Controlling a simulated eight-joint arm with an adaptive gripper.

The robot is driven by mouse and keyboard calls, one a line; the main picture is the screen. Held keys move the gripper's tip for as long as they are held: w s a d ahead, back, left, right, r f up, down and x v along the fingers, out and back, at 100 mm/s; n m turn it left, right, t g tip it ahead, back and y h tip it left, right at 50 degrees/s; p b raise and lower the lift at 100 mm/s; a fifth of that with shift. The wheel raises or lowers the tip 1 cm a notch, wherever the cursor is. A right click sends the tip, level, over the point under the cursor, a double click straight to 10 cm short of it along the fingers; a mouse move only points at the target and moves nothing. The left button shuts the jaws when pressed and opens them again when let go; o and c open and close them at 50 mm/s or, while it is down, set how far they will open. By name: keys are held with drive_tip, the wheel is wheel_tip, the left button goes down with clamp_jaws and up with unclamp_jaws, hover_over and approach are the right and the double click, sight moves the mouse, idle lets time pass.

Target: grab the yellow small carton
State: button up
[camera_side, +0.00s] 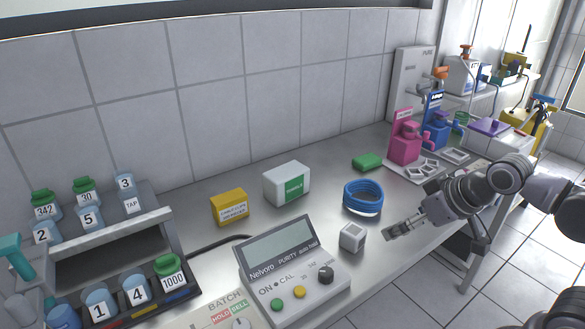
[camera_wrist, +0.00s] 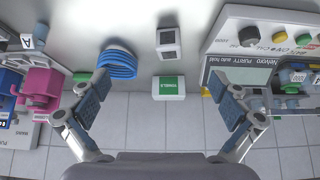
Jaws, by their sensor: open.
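The small yellow carton (camera_side: 229,207) stands on the bench in the side view, left of a white box with a green label (camera_side: 287,184). In the wrist view a sliver of yellow shows beside my right-hand finger; most of whatever it belongs to is hidden. My gripper (camera_side: 392,232) is at the right in the side view, over the front of the bench and well away from the carton. In the wrist view my gripper (camera_wrist: 157,88) has its fingers wide apart, with nothing held between them.
A grey cube (camera_side: 352,237) and a blue coil (camera_side: 362,197) are near my gripper. The Nelvoro meter (camera_side: 292,268) stands in front of the carton. A bottle rack (camera_side: 178,240) is at left; pink and blue devices (camera_side: 405,140) stand at back right. A green block (camera_side: 367,162) lies farther back.

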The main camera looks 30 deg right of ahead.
drive_tip(key=w+a+r, duration=0.3)
drive_tip(key=w+r, duration=0.2)
drive_tip(key=w, duration=0.3)
drive_tip(key=g, duration=0.3)
hover_over(231, 200)
drive_tip(key=s, duration=0.3)
wheel_tip(231, 200, down, 7)
drive_tip(key=x, duration=0.4)
drive_tip(key=shift+w+f, duration=0.3)
drive_tip(key=shift+w, duration=0.05)
drive_tip(key=shift+w+x, duration=0.2)
drive_tip(key=shift+x, duration=1.1)
drive_tip(key=shift+w+x, duration=0.15)
drive_tip(key=shift+x, duration=1.15)
drive_tip(key=shift+r, duration=0.15)
drive_tip(key=c, duration=1)
